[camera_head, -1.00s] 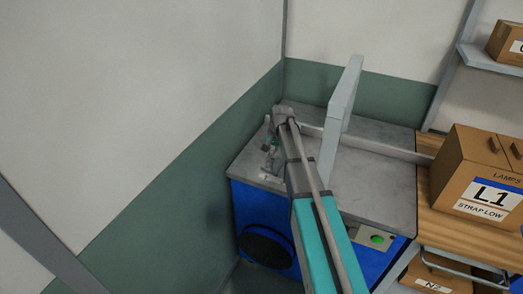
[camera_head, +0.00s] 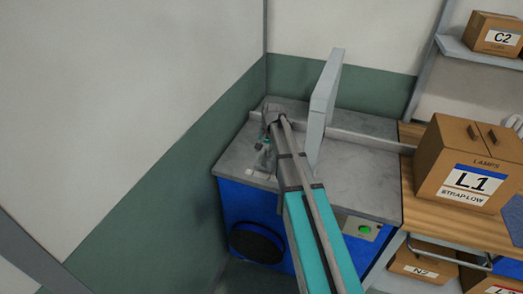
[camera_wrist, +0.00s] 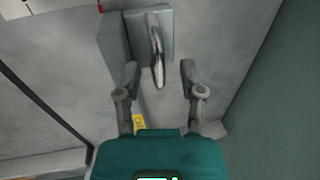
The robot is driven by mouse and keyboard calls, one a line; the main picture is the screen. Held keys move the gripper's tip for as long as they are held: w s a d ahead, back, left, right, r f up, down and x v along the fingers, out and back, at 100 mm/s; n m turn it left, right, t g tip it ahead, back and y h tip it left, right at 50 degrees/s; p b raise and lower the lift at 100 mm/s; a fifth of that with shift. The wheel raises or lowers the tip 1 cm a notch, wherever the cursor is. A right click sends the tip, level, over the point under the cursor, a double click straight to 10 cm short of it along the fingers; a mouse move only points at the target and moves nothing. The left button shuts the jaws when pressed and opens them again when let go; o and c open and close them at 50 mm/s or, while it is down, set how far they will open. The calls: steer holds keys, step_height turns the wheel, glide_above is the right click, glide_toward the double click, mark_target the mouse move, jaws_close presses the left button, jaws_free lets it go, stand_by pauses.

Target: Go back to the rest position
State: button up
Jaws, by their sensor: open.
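My gripper (camera_head: 263,160) is at the left end of the grey top of a blue machine (camera_head: 240,200). In the wrist view my gripper (camera_wrist: 159,76) is open, with its two dark fingers apart. A rounded metal handle (camera_wrist: 156,52) on a grey block (camera_wrist: 128,40) shows between and beyond the fingertips. I see no contact between the fingers and the handle. In the head view my arm covers part of the machine top, and the handle cannot be made out.
An upright grey panel (camera_head: 325,105) stands just right of my arm, with a rail (camera_head: 365,141) running right. A green button (camera_head: 364,230) is on the machine's front. The L1 box (camera_head: 460,165) sits on a wooden bench at right. Walls close off the left and back.

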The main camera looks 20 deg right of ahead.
steer(key=shift+s, duration=0.1)
steer(key=s+a+n+h, duration=0.1)
steer(key=s+a+n, duration=0.2)
steer(key=s, duration=0.9)
steer(key=s+a+n+g, duration=0.1)
steer(key=s+a+n, duration=0.2)
steer(key=s, duration=0.9)
steer(key=shift+s+a+f+n+h, duration=0.2)
steer(key=shift+s+a+n+h, duration=0.15)
steer(key=shift+n, duration=0.25)
steer(key=shift+w+d, duration=0.15)
steer(key=shift+d, duration=0.05)
